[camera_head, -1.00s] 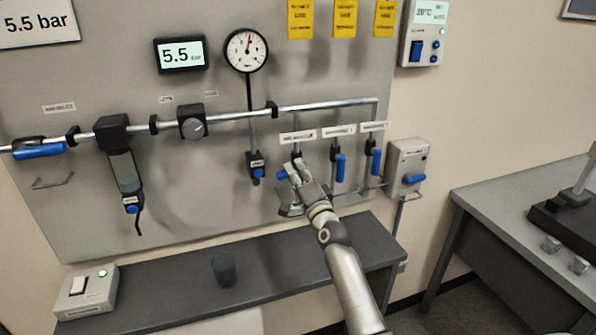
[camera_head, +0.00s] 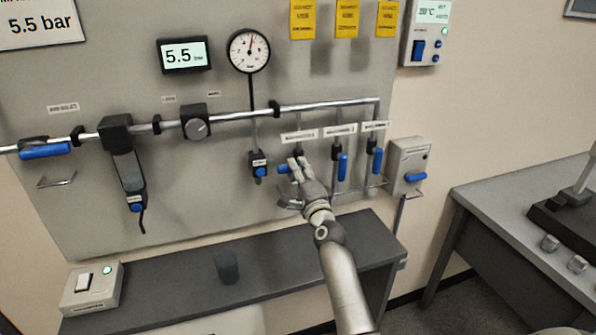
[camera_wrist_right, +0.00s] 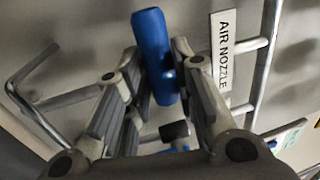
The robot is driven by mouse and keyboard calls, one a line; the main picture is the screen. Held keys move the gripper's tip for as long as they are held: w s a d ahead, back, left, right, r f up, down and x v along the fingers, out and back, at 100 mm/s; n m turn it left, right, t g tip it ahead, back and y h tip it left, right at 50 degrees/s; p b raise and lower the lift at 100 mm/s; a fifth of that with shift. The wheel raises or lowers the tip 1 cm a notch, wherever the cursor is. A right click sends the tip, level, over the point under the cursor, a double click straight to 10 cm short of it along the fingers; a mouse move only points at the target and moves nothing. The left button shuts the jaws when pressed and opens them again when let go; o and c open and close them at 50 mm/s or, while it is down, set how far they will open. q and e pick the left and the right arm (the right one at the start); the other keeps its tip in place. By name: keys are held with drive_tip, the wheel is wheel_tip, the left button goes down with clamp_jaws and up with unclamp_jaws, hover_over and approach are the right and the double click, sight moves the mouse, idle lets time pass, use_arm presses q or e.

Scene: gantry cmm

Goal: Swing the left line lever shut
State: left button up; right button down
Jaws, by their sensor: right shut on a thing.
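The left line lever (camera_head: 284,169) is a blue handle on the leftmost of three branch valves under the horizontal pipe. It sticks out to the left, crosswise to its vertical branch line. My right gripper (camera_head: 297,167) is at this lever, shut on it, and hides much of the valve body. In the right wrist view the blue lever (camera_wrist_right: 152,45) stands between the two fingers (camera_wrist_right: 158,80), its rounded end beyond them. The middle lever (camera_head: 342,166) and right lever (camera_head: 377,160) hang down along their lines. My left gripper is not in view.
A gauge (camera_head: 249,51) and a display reading 5.5 (camera_head: 183,55) sit above the pipe (camera_head: 325,106). A blue-tagged drop valve (camera_head: 260,171) is left of the lever. A grey shelf (camera_head: 180,275) with a dark cup (camera_head: 227,266) stands below.

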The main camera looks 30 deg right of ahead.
drive_tip(key=c, duration=1.4)
unclamp_jaws()
drive_tip(key=shift+d+r, duration=0.1)
drive_tip(key=shift+r, duration=0.2)
drive_tip(key=shift+o, duration=0.6)
drive_tip(key=shift+f, duration=0.15)
drive_tip(key=v, duration=1.2)
